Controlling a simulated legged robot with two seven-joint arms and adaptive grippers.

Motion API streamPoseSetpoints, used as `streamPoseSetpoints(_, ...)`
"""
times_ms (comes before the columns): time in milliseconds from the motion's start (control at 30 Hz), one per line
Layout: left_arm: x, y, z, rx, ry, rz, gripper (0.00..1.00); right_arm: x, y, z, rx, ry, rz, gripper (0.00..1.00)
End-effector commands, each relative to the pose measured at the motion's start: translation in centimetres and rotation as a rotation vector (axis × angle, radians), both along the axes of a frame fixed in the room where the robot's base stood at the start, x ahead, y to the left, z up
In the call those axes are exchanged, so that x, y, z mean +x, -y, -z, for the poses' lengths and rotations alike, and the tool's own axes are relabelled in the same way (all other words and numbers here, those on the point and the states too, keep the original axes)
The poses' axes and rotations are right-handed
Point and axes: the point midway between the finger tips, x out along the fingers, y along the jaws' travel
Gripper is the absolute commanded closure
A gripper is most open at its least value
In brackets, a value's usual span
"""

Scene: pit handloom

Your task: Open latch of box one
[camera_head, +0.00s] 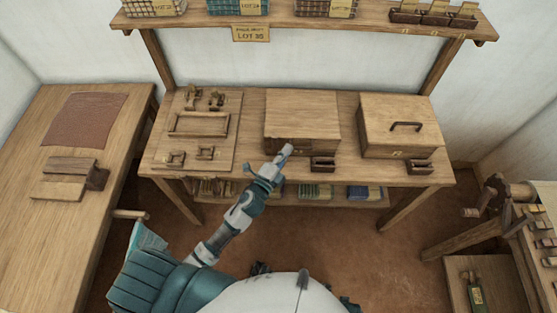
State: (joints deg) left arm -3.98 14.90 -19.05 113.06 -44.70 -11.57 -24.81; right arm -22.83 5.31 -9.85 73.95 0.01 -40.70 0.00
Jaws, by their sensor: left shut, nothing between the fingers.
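A closed wooden box (302,113) with a flat lid stands in the middle of the back table. A second wooden box (399,121), with a dark handle on its lid, stands closed to its right. I cannot read which one is box one. My left gripper (286,150) is shut and empty, at the lower front of the middle box. It covers part of that front, where dark fittings show; the latch is hard to make out. I cannot tell whether the gripper touches the box. My right gripper is not in view.
A small dark tray (322,163) sits right of my gripper, and another (420,167) sits before the right box. A board with wooden parts (197,140) lies at left on the table. A shelf (300,23) spans above. A side table (70,235) stands left.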

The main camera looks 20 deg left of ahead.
Motion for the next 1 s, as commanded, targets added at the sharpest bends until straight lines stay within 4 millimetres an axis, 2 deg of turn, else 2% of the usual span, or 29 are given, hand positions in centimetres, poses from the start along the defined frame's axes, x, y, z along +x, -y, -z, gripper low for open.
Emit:
streamPoseSetpoints(100, 2.5, 0.6, -0.4, -0.001, 0.002, 0.0, 1.0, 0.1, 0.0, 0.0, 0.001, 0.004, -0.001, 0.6)
streamPoseSetpoints(167, 3.3, 0.6, -0.4, 0.001, 0.0, -0.001, 1.0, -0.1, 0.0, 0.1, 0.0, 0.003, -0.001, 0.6)
streamPoseSetpoints(300, 2.8, -1.7, 0.2, 0.001, -0.002, -0.002, 1.0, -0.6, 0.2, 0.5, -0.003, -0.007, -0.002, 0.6)
streamPoseSetpoints(433, 2.7, -2.8, 0.5, 0.0, -0.002, -0.001, 1.0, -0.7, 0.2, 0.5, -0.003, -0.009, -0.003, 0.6)
streamPoseSetpoints(1000, 2.6, -3.3, 0.6, -0.013, 0.003, -0.001, 1.0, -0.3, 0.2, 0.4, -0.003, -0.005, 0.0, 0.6)
